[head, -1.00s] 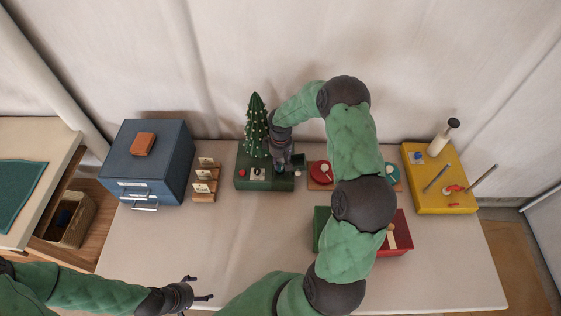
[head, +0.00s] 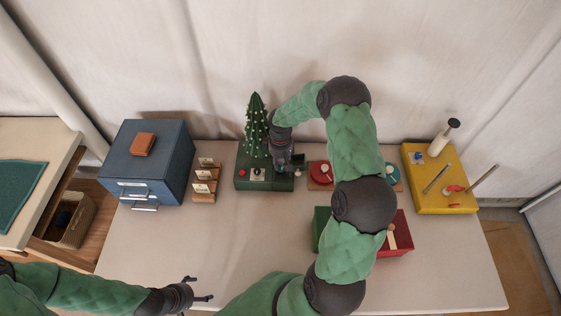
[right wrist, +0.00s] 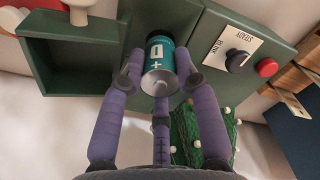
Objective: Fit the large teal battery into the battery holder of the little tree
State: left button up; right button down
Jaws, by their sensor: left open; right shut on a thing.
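The little tree (head: 256,125) stands on a green base (head: 262,183) at the back of the table. The right wrist view shows an open-sided green holder (right wrist: 75,85) joined to this base, at upper left. My right gripper (head: 281,167) is low over the base, just right of the tree. It is shut on the large teal battery (right wrist: 160,52), with the silver plus end facing the wrist camera. The battery is beside the holder in that view; its far end is hidden, so contact with the base cannot be told. My left gripper (head: 201,288) is open and empty at the front edge.
A blue drawer cabinet (head: 150,165) and small card stands (head: 204,185) are left of the base. A red disc toy (head: 320,173) is close on its right. A red box (head: 400,238) and yellow board (head: 440,180) are further right. The front-left table is clear.

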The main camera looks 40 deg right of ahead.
aim_at(201, 295)
pick_arm(q)
jog(key=shift+f+b, duration=1.55)
pick_arm(e)
jog(key=shift+f, duration=1.9)
jog(key=c, duration=0.8)
grip_release()
pick_arm(q)
jog(key=shift+a, duration=0.1)
jog(key=shift+w, duration=0.1)
pick_arm(e)
jog(key=shift+r, duration=0.35)
notch_tip(201, 295, up, 6)
jog(key=shift+f, duration=0.15)
jog(key=shift+w+a+r, duration=0.1)
jog(key=shift+r, duration=0.7)
pick_arm(q)
jog(key=shift+r, duration=0.1)
